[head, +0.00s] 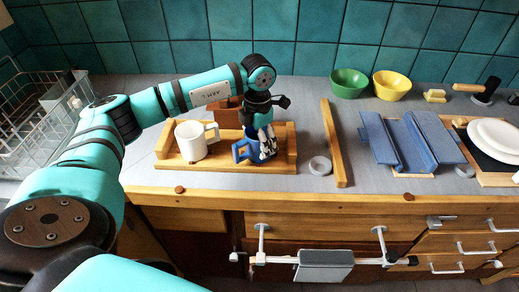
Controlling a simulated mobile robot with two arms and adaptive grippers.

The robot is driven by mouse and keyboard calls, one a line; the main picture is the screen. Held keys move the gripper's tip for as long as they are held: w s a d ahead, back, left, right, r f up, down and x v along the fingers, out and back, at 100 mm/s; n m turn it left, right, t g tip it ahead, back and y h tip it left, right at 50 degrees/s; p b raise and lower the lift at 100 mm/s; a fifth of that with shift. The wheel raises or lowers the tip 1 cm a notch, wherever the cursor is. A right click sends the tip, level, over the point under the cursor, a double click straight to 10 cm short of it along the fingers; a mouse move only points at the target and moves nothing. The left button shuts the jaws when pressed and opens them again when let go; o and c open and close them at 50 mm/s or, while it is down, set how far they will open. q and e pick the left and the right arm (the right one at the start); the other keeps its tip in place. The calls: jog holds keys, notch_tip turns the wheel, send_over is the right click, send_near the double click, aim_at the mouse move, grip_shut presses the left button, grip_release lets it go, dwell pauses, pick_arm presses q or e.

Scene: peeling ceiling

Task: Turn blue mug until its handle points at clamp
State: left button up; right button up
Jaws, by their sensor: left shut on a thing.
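The blue mug (255,155) stands upright on the wooden tray (215,168), toward its right end. Its handle (238,153) shows on the left side and points left in the picture. My left gripper (264,146) reaches down from above and is shut on the mug, hiding part of its rim and wall. A dark object (487,90) at the far right back may be the clamp, but it is too small to be sure. My right gripper is not in view.
A white mug (191,141) stands on the tray left of the blue one. A brown block (224,116) is behind them. A grey ring (320,166) and a wooden bar (333,143) lie to the right, then a blue rack (410,142). Green (348,83) and yellow (392,85) bowls stand behind.

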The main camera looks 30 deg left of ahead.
pick_arm(q)
jog(key=shift+f+m+b, duration=0.15)
jog(key=shift+m+b, duration=0.5)
jog(key=shift+m, duration=0.45)
jog(key=m+b, duration=0.1)
jog(key=m, duration=0.2)
jog(key=shift+a, duration=0.1)
jog(key=shift+m, duration=0.8)
jog(key=m+b, duration=0.1)
jog(key=m, duration=0.2)
jog(key=shift+w+m+b, duration=0.15)
jog(key=shift+m+b, duration=0.15)
jog(key=shift+b, duration=0.05)
jog(key=m, duration=0.3)
jog(key=shift+b, duration=0.35)
